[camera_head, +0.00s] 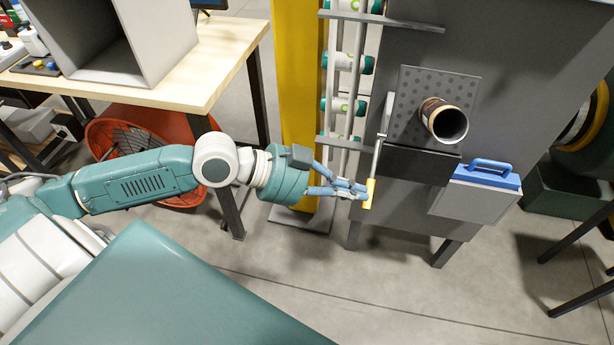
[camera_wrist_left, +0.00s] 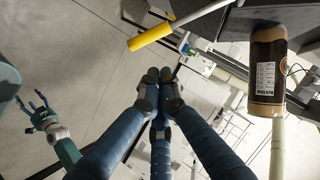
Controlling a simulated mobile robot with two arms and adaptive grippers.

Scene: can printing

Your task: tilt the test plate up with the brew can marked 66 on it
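The brew can (camera_head: 443,121), brown with a dark open end, stands on the dark dotted test plate (camera_head: 411,82) in the head view. Its label shows in the wrist view (camera_wrist_left: 266,75), but I cannot read a 66. A metal rod with a yellow handle (camera_head: 369,194) extends from beside the plate towards the front. My left gripper (camera_head: 362,189) has its fingertips close to this handle. In the wrist view its fingertips (camera_wrist_left: 159,82) are drawn together with nothing between them, and the yellow handle (camera_wrist_left: 152,38) lies apart from them. My right gripper (camera_wrist_left: 36,106) has its fingers spread and empty.
A grey machine body (camera_head: 500,50) carries the plate. A grey box with a blue handle (camera_head: 490,168) hangs at its right. A yellow post (camera_head: 297,100) and a rack of white-and-green cans (camera_head: 344,106) stand left. A wooden table (camera_head: 215,62) is farther left.

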